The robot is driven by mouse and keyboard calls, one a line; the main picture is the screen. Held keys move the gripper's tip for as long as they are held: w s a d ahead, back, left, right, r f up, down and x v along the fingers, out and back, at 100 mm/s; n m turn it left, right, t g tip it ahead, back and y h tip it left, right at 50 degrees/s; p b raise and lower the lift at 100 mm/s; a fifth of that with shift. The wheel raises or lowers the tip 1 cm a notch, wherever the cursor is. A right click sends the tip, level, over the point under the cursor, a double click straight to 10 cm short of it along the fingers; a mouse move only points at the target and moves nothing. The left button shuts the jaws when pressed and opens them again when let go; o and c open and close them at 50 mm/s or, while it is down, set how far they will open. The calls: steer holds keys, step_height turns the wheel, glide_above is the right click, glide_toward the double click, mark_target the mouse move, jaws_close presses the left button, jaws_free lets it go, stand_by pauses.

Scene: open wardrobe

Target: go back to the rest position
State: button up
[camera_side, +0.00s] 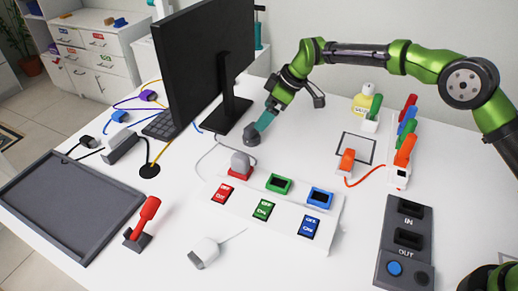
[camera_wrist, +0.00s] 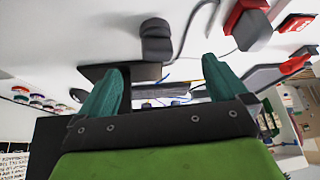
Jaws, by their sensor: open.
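My gripper (camera_side: 264,121) has teal fingers and hangs from the green arm over the white table, just right of the monitor's stand. In the wrist view my gripper (camera_wrist: 160,64) has its two fingers spread apart with nothing between them. A dark grey rounded piece (camera_side: 251,136) is by the fingertips in the side view. In the wrist view this dark piece (camera_wrist: 156,42) lies beyond the fingertips, with a visible gap. I cannot tell its exact distance. No marker of a rest position is visible.
The black monitor (camera_side: 200,52) stands close left of my gripper. A white switch panel (camera_side: 318,240) with a grey plug (camera_side: 240,160) in its red socket is in front. A grey tray (camera_side: 75,205) lies left.

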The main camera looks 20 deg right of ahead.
steer(key=s+d+r+m+t+h, duration=0.1)
steer(key=s+d+r+m, duration=0.4)
steer(key=s, duration=0.7)
steer(key=s+d+r+m+t+h, duration=0.1)
steer(key=s+d+r+m, duration=0.4)
steer(key=s+d, duration=0.4)
steer(key=s+d+r+m+t, duration=0.2)
steer(key=s+d+r+m, duration=0.3)
steer(key=s, duration=1.1)
steer(key=shift+s+d+h, duration=0.15)
steer(key=shift+d+h, duration=0.25)
steer(key=shift+d, duration=0.6)
steer(key=shift+c, duration=0.3)
